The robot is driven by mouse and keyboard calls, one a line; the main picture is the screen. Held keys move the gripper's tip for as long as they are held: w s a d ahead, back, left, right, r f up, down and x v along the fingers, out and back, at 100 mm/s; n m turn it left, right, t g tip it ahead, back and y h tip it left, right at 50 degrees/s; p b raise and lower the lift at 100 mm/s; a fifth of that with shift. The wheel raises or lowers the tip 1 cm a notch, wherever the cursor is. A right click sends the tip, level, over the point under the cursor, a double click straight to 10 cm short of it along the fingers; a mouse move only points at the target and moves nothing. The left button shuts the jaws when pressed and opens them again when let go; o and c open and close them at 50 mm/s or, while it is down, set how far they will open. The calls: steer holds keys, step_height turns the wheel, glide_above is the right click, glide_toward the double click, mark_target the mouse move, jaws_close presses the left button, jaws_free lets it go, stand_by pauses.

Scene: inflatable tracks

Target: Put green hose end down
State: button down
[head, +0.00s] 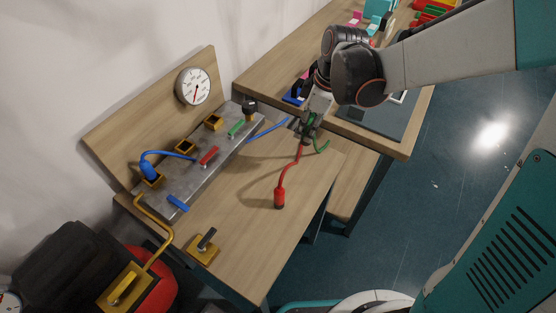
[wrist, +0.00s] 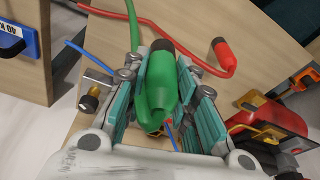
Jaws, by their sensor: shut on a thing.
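My gripper (head: 311,122) is shut on the green hose end (wrist: 160,82). In the wrist view the thick green end sits between the two teal-padded fingers (wrist: 168,90), with its green hose running up and away. In the head view the green hose (head: 322,147) hangs just below the fingers, and most of the hose end is hidden by them. My gripper is above the far right part of the wooden bench (head: 262,215).
A red hose end (head: 280,195) lies on the bench, its hose running up beside my gripper. A metal manifold (head: 190,170) with yellow sockets and coloured handles stands left; a blue hose (head: 150,168) is at one socket. A gauge (head: 194,87) is behind.

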steer(key=d+b+x, duration=0.1)
steer(key=x, duration=0.3)
steer(key=d+b+x, duration=0.1)
steer(key=b+x, duration=0.1)
steer(key=x, duration=0.3)
steer(key=d+b+x, duration=0.1)
steer(key=x, duration=0.4)
steer(key=shift+s+f, duration=0.35)
steer(key=shift+f, duration=0.1)
steer(key=c, duration=1.3)
jaws_free()
steer(key=shift+b, duration=0.3)
steer(key=w+p+v, duration=0.1)
steer(key=p+v, duration=0.3)
steer(key=v, duration=0.8)
steer(key=shift+s+d+r+m+t+h, duration=0.4)
steer(key=shift+s+d+r+m+t, duration=0.85)
steer(key=shift+s+r+m, duration=1.3)
steer(key=shift+s+d+r+m+t+h, duration=0.4)
steer(key=shift+s+d+r+m+t, duration=0.55)
steer(key=shift+s+d+r+m, duration=1.5)
steer(key=shift+s+d+r+m+t+h, duration=0.45)
steer(key=shift+s+r+m+t, duration=1.05)
steer(key=shift+s, duration=1.9)
